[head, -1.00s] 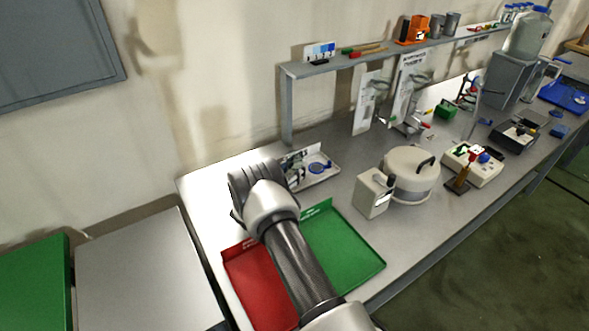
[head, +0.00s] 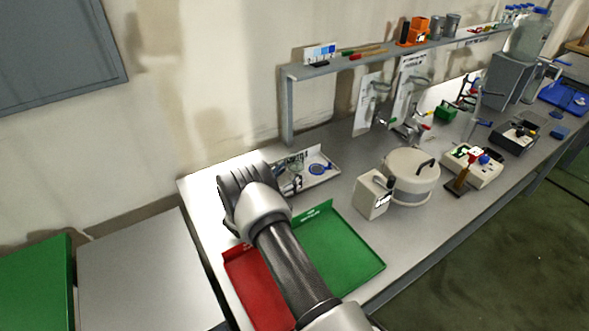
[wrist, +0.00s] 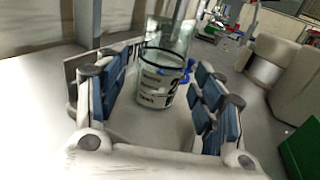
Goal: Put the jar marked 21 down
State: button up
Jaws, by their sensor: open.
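The jar (wrist: 160,78) is clear glass with a dark ring near its upper part and a black-and-white label. A large 2 shows on the label; the rest is cut off by the curve. In the wrist view it stands upright on a light grey surface, between or just beyond the fingers; I cannot tell which. My gripper (wrist: 160,86) is open, with blue-grey pads apart on both sides of the jar and no clear contact. In the head view my wrist covers most of the gripper, and I cannot make out the jar for certain.
A shallow white tray (head: 326,181) with a blue ring-shaped item lies just right of my wrist. A green tray (head: 345,255) and a red tray (head: 250,285) lie in front. A round cream pot (head: 411,178) and a small box (head: 372,196) stand to the right.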

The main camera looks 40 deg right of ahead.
aim_at(292, 171)
jog(key=v, duration=0.3)
jog(key=shift+s+a+r+p, duration=0.1)
jog(key=shift+a+p, duration=0.2)
jog(key=shift+a, duration=0.05)
jog(key=shift+a+r, duration=0.15)
jog(key=shift+r, duration=0.1)
jog(key=s+a+r+m+g+y, duration=0.2)
jog(key=s+r+m+g+y, duration=0.15)
jog(key=s+r+m, duration=0.5)
jog(key=s+a+r+m+g+y, duration=0.25)
jog(key=s+r+m+g, duration=0.2)
jog(key=s+r, duration=0.7)
jog(key=s+a+r+m+t+y, duration=0.3)
jog(key=s+a+m+y, duration=0.1)
jog(key=s+a, duration=0.4)
jog(key=s+a+r+m+t+y, duration=0.3)
jog(key=s+a+y, duration=0.4)
jog(key=a, duration=0.5)
jog(key=shift+s+a+r+m+t, duration=0.4)
jog(key=shift+s+r+m, duration=0.45)
jog(key=shift+s, duration=0.25)
jog(key=shift+f, duration=0.1)
jog(key=shift+c, duration=0.2)
